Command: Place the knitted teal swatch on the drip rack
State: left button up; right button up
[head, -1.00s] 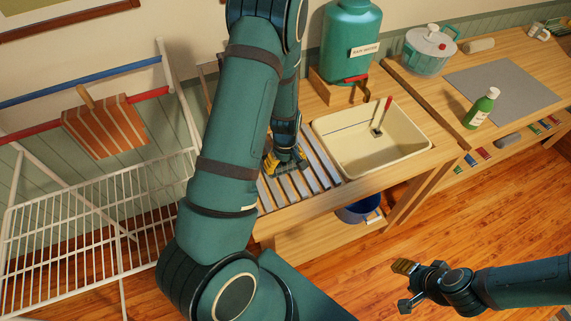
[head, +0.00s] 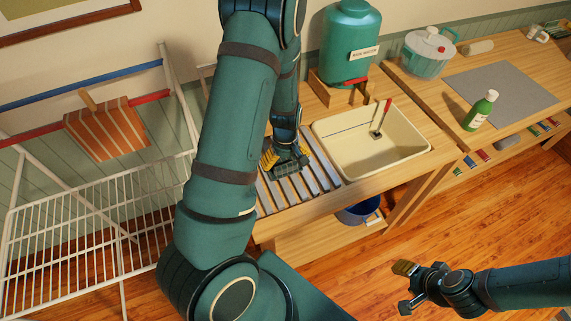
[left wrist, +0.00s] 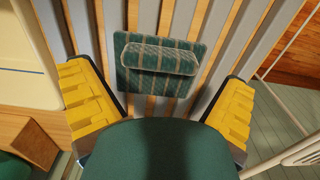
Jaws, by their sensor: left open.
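The teal swatch (left wrist: 155,84) shows in the left wrist view, striped with paler bands and with a folded or rolled strip across its top. It lies flat on the grey slats of the drip rack (left wrist: 228,22). My left gripper (left wrist: 158,100) is open, its yellow fingers apart on either side of the swatch and not touching it. My right gripper (head: 404,287) is open and empty, over the floor at lower right.
A cream sink (head: 370,150) adjoins the rack. A teal water tank (head: 350,40) stands behind it. A white wire airer (head: 75,230) with an orange striped cloth (head: 105,130) is at left. A green bottle (head: 480,110) stands on the right bench.

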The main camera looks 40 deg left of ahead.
aim_at(286, 164)
pick_arm(q)
notch_tip(286, 164, up, 9)
jog(key=p, duration=0.2)
jog(key=d+f+m, duration=0.1)
jog(key=d+f, duration=0.1)
jog(key=d, duration=0.1)
jog(key=s+d+f+m, duration=0.1)
jog(key=d+f+m, duration=0.1)
jog(key=d+f, duration=0.1)
jog(key=s+d+f+m+h, duration=0.1)
jog(key=d+f+m, duration=0.1)
jog(key=d, duration=0.2)
jog(key=shift+d+f+t, duration=0.25)
jog(key=shift+f+t, duration=0.1)
jog(key=shift+t, duration=0.05)
jog(key=s+d+f+m+h, duration=0.1)
jog(key=s+d+m, duration=0.1)
jog(key=d, duration=0.5)
jog(key=s+d+f+m+t+h, duration=0.1)
jog(key=s+d+m, duration=0.1)
jog(key=d, duration=0.4)
jog(key=shift+s+d+f+m+h, duration=0.2)
jog(key=shift+d+f+m+h, duration=0.2)
jog(key=shift+m, duration=0.4)
